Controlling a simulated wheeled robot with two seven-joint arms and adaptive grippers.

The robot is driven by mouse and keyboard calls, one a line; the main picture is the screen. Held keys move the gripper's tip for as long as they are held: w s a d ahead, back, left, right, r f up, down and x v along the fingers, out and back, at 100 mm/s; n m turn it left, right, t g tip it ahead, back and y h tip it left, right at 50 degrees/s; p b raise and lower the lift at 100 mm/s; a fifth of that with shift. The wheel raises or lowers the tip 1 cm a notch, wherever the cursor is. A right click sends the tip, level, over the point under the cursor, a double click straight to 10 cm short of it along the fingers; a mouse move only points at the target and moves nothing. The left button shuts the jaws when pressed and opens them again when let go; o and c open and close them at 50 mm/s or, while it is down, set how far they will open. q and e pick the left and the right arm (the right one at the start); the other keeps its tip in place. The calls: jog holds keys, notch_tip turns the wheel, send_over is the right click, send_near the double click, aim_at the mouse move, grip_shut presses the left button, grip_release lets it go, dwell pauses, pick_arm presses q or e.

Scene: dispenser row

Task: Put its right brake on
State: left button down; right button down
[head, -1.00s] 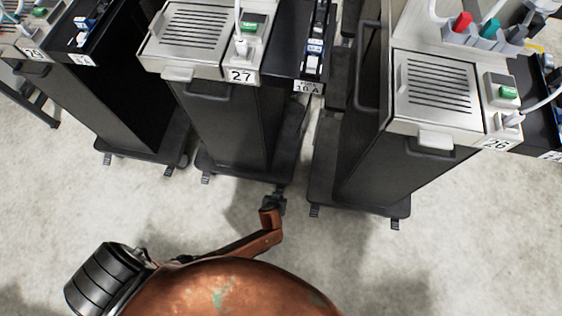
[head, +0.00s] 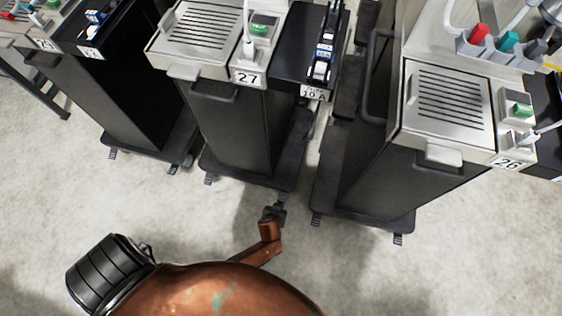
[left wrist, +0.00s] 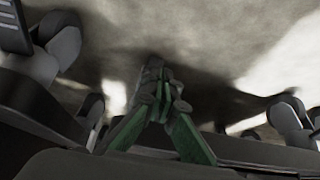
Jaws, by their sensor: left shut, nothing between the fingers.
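Dispenser 27 (head: 240,135) stands upright on a low wheeled base in the middle of the head view. Its left brake pedal (head: 210,180) shows at the base's front left corner. Its right pedal is not clearly visible, close behind my left gripper. My left gripper (head: 273,212) is shut and empty, low over the floor just in front of that right corner; whether it touches anything cannot be told. In the left wrist view its green-sided fingers (left wrist: 165,88) meet, with dark caster or pedal parts (left wrist: 285,118) at both sides. My right gripper is not in view.
Dispenser 26 (head: 400,185) stands close on the right, with pedals (head: 316,219) at its base's front corners. Dispenser 29 (head: 125,105) stands on the left. A narrow gap separates 27 and 26. The pale floor (head: 140,215) in front is clear.

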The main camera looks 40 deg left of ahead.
pick_arm(q)
jog(key=shift+r, duration=0.15)
jog(key=shift+r+p, duration=0.7)
notch_tip(320, 180, up, 10)
dwell(0.5)
dwell(0.4)
